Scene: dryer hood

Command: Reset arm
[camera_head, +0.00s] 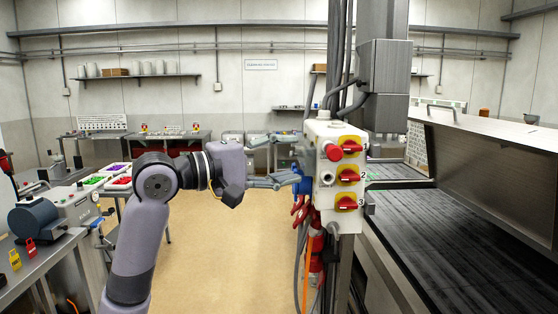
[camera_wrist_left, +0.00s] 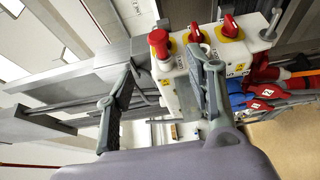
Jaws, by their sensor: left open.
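My left gripper (camera_head: 296,157) reaches in from the left, its two fingers spread apart and nothing held between them. Its tips are close to the left side of a white switch box (camera_head: 326,196). The box carries red rotary switches on yellow plates, such as the middle one (camera_head: 348,175), with labels 2 and 3 visible. In the left wrist view my left gripper (camera_wrist_left: 163,66) is open in front of the box, with a red knob (camera_wrist_left: 158,42) beyond the gap between the fingers. Contact with the box cannot be told. My right gripper is not in view.
Red and blue plugs and cables (camera_head: 302,205) hang below the box. A grey column (camera_head: 384,85) rises behind it. A dark conveyor (camera_head: 445,235) lies at right. A workbench (camera_head: 50,262) with equipment stands at left. The tan floor (camera_head: 225,260) in the middle is clear.

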